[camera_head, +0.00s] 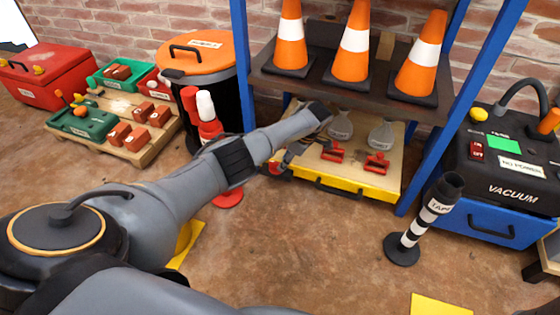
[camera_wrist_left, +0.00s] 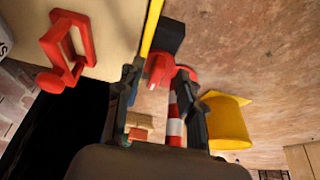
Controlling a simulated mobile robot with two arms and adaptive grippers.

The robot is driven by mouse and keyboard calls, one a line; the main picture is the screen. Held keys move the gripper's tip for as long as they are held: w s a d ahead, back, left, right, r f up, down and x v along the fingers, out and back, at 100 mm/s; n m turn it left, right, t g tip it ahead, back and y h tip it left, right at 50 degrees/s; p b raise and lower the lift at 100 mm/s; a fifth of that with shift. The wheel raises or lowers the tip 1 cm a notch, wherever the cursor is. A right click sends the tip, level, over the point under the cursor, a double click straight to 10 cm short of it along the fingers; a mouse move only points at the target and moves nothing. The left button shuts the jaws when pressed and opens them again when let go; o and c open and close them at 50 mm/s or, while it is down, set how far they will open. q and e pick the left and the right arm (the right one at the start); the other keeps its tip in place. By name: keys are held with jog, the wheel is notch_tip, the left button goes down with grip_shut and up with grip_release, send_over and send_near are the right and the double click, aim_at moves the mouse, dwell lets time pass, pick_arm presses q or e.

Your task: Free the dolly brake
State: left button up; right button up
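The dolly (camera_head: 344,184) is a low wooden platform with a yellow front edge under the blue shelf frame. A red piece at its front left corner (camera_head: 275,169), possibly the brake, is partly hidden by my left gripper (camera_head: 289,156). In the left wrist view, the red piece (camera_wrist_left: 157,69) shows beside a black block (camera_wrist_left: 170,37) and the yellow edge (camera_wrist_left: 151,28). My left gripper (camera_wrist_left: 158,84) has its fingers apart, with the red piece between or just beyond the tips. I cannot tell whether they touch it. My right gripper is out of view.
Two red clamps (camera_head: 377,164) and grey paddle-shaped things (camera_head: 341,126) sit on the dolly. A red-and-white post (camera_head: 207,115) stands left of my forearm. A striped post (camera_head: 419,225) and the vacuum (camera_head: 510,165) are at right. The floor in front is mostly clear.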

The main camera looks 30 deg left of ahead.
pick_arm(q)
jog(key=shift+s+a+f+b, duration=0.1)
jog(key=shift+a+f+b, duration=0.2)
jog(key=shift+a, duration=0.2)
jog(key=shift+s+a+f+b, duration=0.15)
jog(key=shift+a+b, duration=0.15)
jog(key=shift+a, duration=0.15)
jog(key=shift+f, duration=0.15)
grip_shut()
